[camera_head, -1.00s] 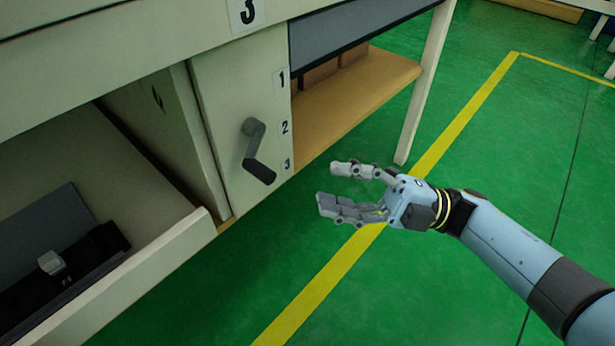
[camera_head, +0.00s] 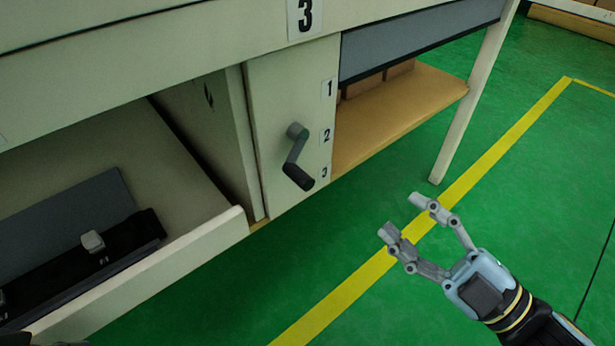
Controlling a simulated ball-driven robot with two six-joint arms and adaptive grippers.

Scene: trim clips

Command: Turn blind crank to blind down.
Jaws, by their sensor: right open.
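The blind crank (camera_head: 296,158) is a dark grey handle on the pale front panel of the bench. Its arm hangs down from the pivot and its knob points down and to the right. The blind (camera_head: 418,40) is a grey panel with a dark lower edge, partly lowered over the shelf opening to the right of the crank. My right gripper (camera_head: 402,216) is open and empty over the floor, to the right of the crank and below it in the picture, apart from it. My left gripper is not in view.
An open drawer (camera_head: 150,275) stands out at the left with a dark device (camera_head: 95,265) inside. A wooden shelf (camera_head: 400,115) with brown boxes lies under the blind. A bench leg (camera_head: 470,100) stands at the right. The green floor (camera_head: 400,310) in front is clear.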

